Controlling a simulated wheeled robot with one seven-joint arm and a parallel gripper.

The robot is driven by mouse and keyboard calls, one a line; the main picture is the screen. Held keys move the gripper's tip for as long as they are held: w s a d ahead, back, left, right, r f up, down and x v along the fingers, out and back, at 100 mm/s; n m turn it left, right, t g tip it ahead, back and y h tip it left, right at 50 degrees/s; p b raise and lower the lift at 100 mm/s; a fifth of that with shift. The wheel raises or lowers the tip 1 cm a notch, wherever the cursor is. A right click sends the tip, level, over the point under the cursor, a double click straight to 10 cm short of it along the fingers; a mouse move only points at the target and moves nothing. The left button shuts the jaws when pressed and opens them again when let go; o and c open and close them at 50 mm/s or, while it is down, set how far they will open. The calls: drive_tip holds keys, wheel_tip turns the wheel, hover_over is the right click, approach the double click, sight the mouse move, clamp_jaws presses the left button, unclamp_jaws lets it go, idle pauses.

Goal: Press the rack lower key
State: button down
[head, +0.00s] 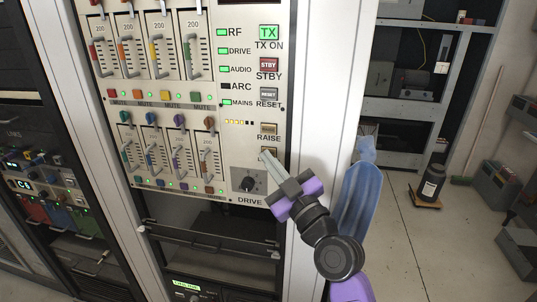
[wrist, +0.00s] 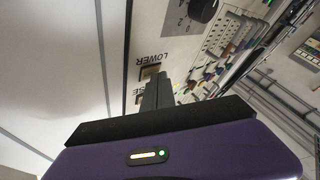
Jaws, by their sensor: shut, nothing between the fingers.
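The rack lower key (wrist: 150,72) is a small tan square key with the word LOWER beside it, seen upside down in the wrist view. My gripper (wrist: 158,78) is shut and empty, its fingertips at the key and covering part of it. In the head view my gripper (head: 265,156) reaches the rack panel from the lower right, just below the RAISE key (head: 268,129). There its fingers hide most of the lower key and its label. I cannot tell whether the tips touch the key or stop just short of it.
The black DRIVE knob (head: 247,184) sits below and left of the fingertips. The red STBY key (head: 269,65) and green TX key (head: 269,33) are higher in the same column. Faders with handles (head: 186,58) stick out to the left. Open floor (head: 400,240) lies at the right.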

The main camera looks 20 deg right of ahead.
drive_tip(key=shift+s, duration=0.15)
drive_tip(key=shift+s+a, duration=0.4)
drive_tip(key=shift+s, duration=0.1)
idle(0.3)
drive_tip(key=s+a+p, duration=0.1)
drive_tip(key=s, duration=0.1)
drive_tip(key=s+a+p, duration=0.1)
drive_tip(key=s+a, duration=0.1)
idle(0.4)
idle(1.0)
